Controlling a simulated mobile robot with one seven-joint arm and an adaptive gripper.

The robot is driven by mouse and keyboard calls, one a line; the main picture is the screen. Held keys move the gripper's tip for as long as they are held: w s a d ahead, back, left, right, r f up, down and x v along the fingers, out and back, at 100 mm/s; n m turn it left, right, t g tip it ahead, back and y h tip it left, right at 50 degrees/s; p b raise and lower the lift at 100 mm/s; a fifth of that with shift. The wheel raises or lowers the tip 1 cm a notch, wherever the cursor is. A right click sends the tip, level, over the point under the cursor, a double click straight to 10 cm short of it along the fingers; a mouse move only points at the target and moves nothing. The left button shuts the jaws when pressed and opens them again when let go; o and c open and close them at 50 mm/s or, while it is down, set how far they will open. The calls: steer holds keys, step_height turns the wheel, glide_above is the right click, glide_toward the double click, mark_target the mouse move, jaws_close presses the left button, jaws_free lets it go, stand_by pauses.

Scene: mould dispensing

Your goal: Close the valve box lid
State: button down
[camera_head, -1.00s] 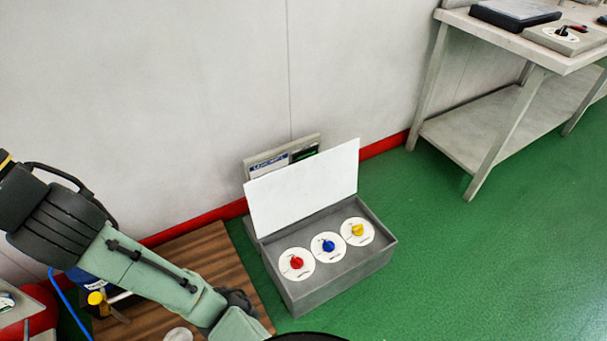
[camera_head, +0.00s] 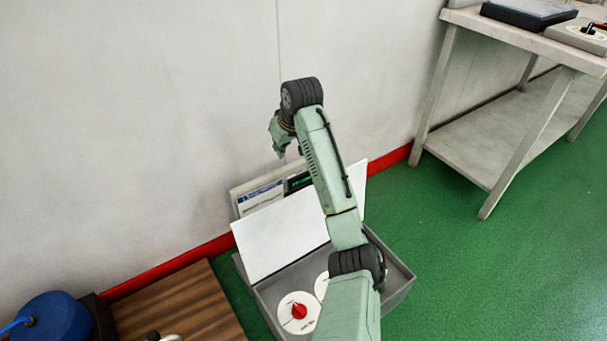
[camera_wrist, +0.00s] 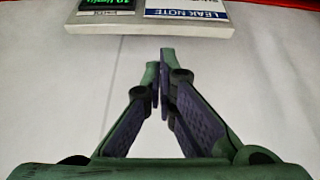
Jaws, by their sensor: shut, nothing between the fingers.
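The grey valve box (camera_head: 402,287) sits on the green floor in the head view. Its white lid (camera_head: 275,236) stands open, raised along the back edge and leaning back. A red valve knob (camera_head: 299,311) on a white dial shows inside. A second dial shows only in part, and the rest of the interior is hidden by my arm. My gripper (camera_head: 281,149) is above and behind the lid, near the wall, apart from it. In the wrist view my gripper (camera_wrist: 165,58) has its fingertips together with nothing between them.
A panel with a leak note and a green display (camera_head: 262,195) stands behind the lid. It shows upside down in the wrist view (camera_wrist: 172,22). A wooden platform (camera_head: 180,312) with a blue container (camera_head: 50,322) is at left. A table (camera_head: 535,42) stands at right; green floor between is clear.

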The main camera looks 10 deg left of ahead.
steer(key=d+f+b, duration=0.1)
steer(key=d+f, duration=0.2)
steer(key=f, duration=0.8)
steer(key=shift+g, duration=0.3)
steer(key=shift+d, duration=0.15)
